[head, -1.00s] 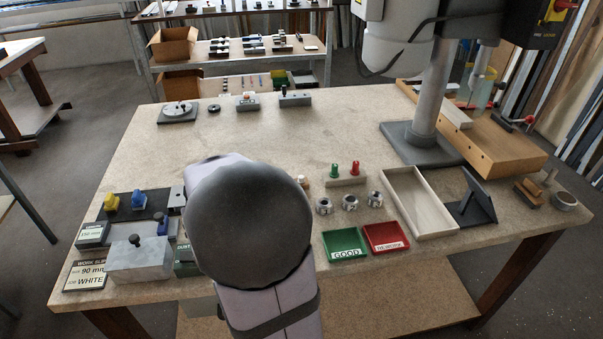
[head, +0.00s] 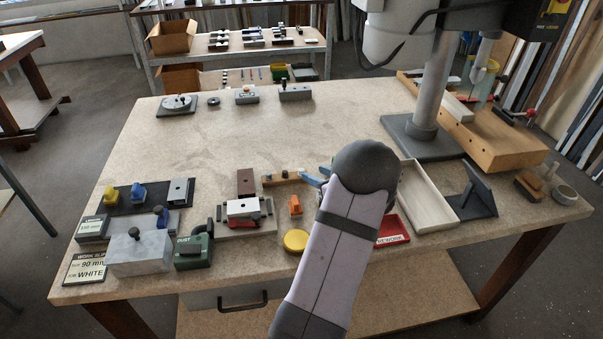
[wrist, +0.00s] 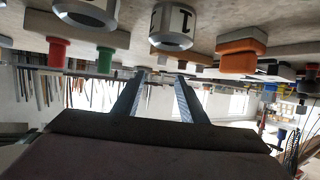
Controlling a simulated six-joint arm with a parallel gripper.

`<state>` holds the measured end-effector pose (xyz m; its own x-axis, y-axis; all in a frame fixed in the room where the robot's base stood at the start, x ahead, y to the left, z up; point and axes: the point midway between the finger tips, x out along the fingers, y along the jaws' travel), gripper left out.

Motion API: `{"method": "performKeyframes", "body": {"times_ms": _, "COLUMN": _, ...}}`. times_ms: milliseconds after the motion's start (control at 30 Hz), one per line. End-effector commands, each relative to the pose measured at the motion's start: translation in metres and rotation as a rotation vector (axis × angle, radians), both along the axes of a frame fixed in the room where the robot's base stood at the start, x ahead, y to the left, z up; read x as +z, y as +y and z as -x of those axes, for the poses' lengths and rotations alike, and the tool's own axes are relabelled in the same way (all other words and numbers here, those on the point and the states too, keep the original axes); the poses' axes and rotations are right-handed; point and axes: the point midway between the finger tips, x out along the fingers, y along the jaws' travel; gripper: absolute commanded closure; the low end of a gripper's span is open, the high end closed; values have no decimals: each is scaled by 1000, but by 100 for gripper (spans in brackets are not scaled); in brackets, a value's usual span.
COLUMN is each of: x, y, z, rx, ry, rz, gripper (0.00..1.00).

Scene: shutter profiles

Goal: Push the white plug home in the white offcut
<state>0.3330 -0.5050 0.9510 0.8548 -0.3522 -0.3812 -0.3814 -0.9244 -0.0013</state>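The white offcut (head: 242,208) sits in a small fixture with red parts, left of the middle of the bench. A dark mark shows on its front face. I cannot make out the white plug in either view. My gripper (head: 319,175) is up and to the right of the offcut, beyond the arm's rounded dark joint, which partly hides it. In the wrist view its two fingers (wrist: 158,82) stand apart with nothing between them.
An orange block (head: 295,206) and a yellow disc (head: 295,241) lie between the offcut and my arm. A green DUST box (head: 193,250) stands front left. Numbered metal cylinders (wrist: 172,25) and red and green pegs show in the wrist view.

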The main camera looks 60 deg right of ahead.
Motion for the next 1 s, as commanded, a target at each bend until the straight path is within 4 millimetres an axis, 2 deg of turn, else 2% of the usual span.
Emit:
{"method": "performKeyframes", "body": {"times_ms": 300, "x": -8, "y": -6, "z": -18, "rx": 0, "ry": 2, "rz": -1, "gripper": 62}}
{"method": "performKeyframes", "body": {"times_ms": 567, "x": -11, "y": -8, "z": -24, "rx": 0, "ry": 2, "rz": -1, "gripper": 62}}
{"method": "performKeyframes", "body": {"times_ms": 1000, "x": -32, "y": -22, "z": -60, "rx": 0, "ry": 1, "rz": 0, "gripper": 62}}
